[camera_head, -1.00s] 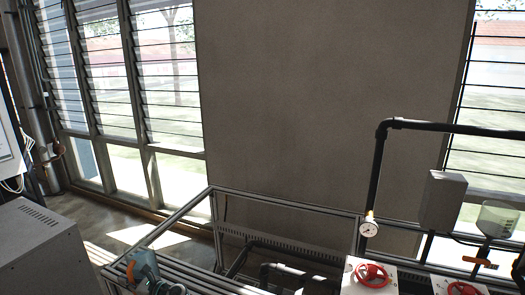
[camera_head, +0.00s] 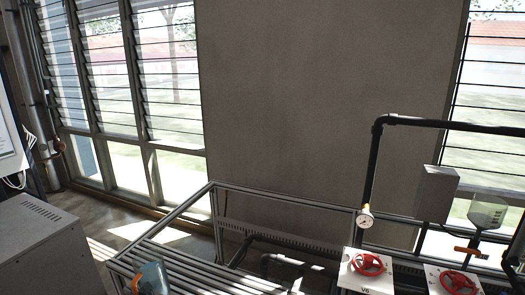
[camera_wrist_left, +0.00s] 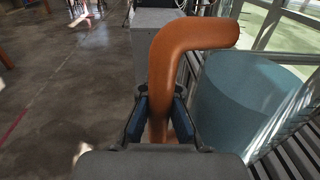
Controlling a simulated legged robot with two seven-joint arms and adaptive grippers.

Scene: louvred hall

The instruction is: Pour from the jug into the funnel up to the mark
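The jug (camera_head: 152,277) is a translucent blue vessel with an orange handle, cut off by the bottom edge of the head view, over the slatted bench. In the left wrist view the jug (camera_wrist_left: 243,105) is right of its thick, bent handle (camera_wrist_left: 163,70). My left gripper (camera_wrist_left: 160,115) has its blue pads on both sides of the handle's lower part and looks shut on it. The funnel (camera_head: 487,213) is a clear, pale vessel at the far right, above an orange valve lever (camera_head: 470,251). I cannot make out a mark on it. The jug's contents are hidden.
A slatted metal bench (camera_head: 205,270) spans the lower middle. A black pipe (camera_head: 375,160) with a gauge (camera_head: 365,218) rises left of a grey box (camera_head: 436,193). Red handwheels (camera_head: 368,264) sit below. A grey cabinet (camera_head: 40,250) stands at left. A dark part at the right edge is unclear.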

